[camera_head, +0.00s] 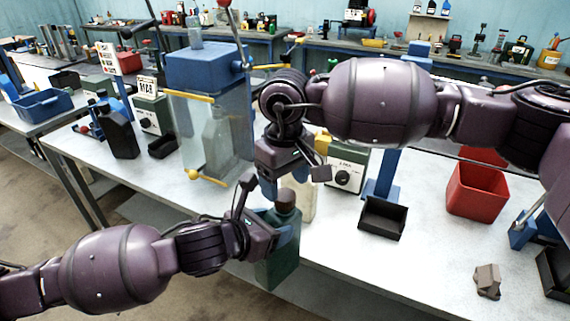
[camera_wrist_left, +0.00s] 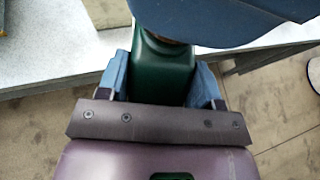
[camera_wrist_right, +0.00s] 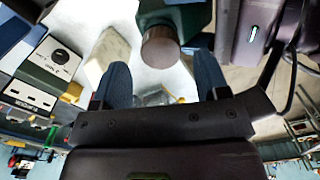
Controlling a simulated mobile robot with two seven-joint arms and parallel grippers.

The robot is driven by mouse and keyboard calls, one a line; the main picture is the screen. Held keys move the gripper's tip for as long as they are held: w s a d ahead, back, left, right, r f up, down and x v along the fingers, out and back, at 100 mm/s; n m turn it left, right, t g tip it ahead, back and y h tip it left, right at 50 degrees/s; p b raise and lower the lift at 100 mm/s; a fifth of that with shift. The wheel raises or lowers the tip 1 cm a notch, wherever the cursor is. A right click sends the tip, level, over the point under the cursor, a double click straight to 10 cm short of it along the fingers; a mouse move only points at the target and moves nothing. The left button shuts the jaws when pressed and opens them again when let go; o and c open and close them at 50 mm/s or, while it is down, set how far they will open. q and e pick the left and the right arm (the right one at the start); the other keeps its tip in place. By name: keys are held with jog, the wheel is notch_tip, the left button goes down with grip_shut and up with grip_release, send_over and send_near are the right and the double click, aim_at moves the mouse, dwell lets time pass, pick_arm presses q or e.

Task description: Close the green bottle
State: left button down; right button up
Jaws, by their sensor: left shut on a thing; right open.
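The green bottle (camera_head: 278,266) stands upright in my left gripper (camera_head: 284,235), held at the table's front edge. The left wrist view shows its dark green body (camera_wrist_left: 162,72) between the two blue fingers. A brown cap (camera_head: 286,199) is at the bottle's top; whether it is fully seated I cannot tell. My right gripper (camera_head: 270,187) is just above and beside the cap, pointing down. In the right wrist view its blue fingers (camera_wrist_right: 162,80) are apart and empty, with the cap (camera_wrist_right: 160,47) just beyond their tips. A blue finger partly hides the cap in the left wrist view.
A pale bottle (camera_head: 300,196) stands close behind the green one. A clear tank with a blue top (camera_head: 205,68), a dark bottle (camera_head: 118,133), a black bin (camera_head: 382,218) and a red bin (camera_head: 477,190) stand on the table. The front right of the table is mostly clear.

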aim_at(285, 194)
jog(key=shift+f, duration=1.65)
jog(key=c, duration=1)
jog(key=shift+o, duration=0.2)
jog(key=shift+m, duration=1.6)
jog(key=o, duration=1)
